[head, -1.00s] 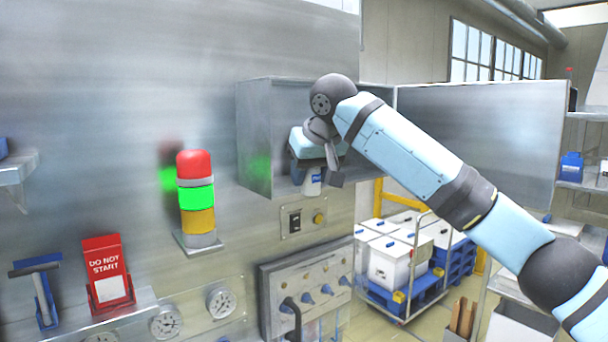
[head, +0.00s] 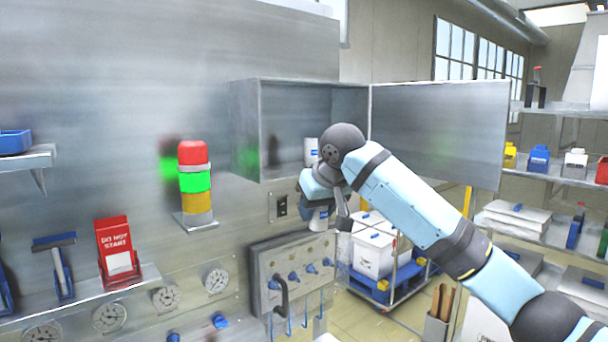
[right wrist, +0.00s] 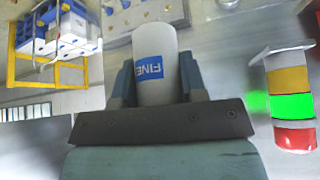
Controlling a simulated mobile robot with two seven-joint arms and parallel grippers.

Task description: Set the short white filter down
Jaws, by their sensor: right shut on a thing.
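My right gripper (head: 328,212) is shut on a white cylindrical filter (head: 319,221), just below the open wall cabinet. In the right wrist view the filter (right wrist: 155,62) sits between the two fingers of the gripper (right wrist: 157,82), and its blue label reads "FINE". In the head view my wrist hides much of the filter. Another white cylinder (head: 311,150) with a blue mark stands inside the cabinet (head: 285,120), partly behind my wrist. My left gripper is not in view.
The cabinet door (head: 440,130) stands open to the right. A stack light (head: 195,182) juts from the wall on the left. A valve panel (head: 262,285) lies below. A cart with white boxes (head: 373,255) and shelves (head: 560,180) stand to the right.

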